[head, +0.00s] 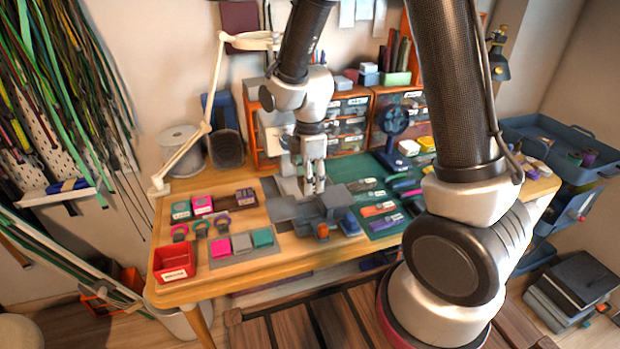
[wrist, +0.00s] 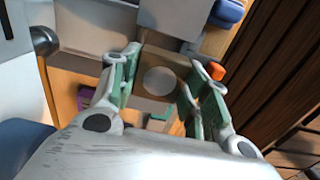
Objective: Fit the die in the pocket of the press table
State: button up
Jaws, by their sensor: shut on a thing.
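My gripper (head: 314,188) points down over the grey press table (head: 284,209) at the middle of the bench. In the wrist view its two green-padded fingers (wrist: 158,84) are closed on the sides of a brown block with a round grey face (wrist: 160,80), which I take to be the die. In the head view the die is too small and too covered by the fingers to make out. Grey surfaces of the press also show at the top of the wrist view (wrist: 165,16). I cannot make out the pocket, or whether the die touches the table.
An orange knob (head: 322,231) and a blue part (head: 349,224) sit at the press's front. Left are coloured blocks (head: 241,242) on a grey mat and a red bin (head: 174,262). Right is a green mat (head: 385,226) with tools. Drawers (head: 349,107) stand behind.

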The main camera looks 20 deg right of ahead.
jog(key=shift+f, duration=3.45)
jog(key=o, duration=1.2)
jog(key=shift+o, duration=0.2)
jog(key=shift+o, duration=1.3)
jog(key=shift+r, duration=3)
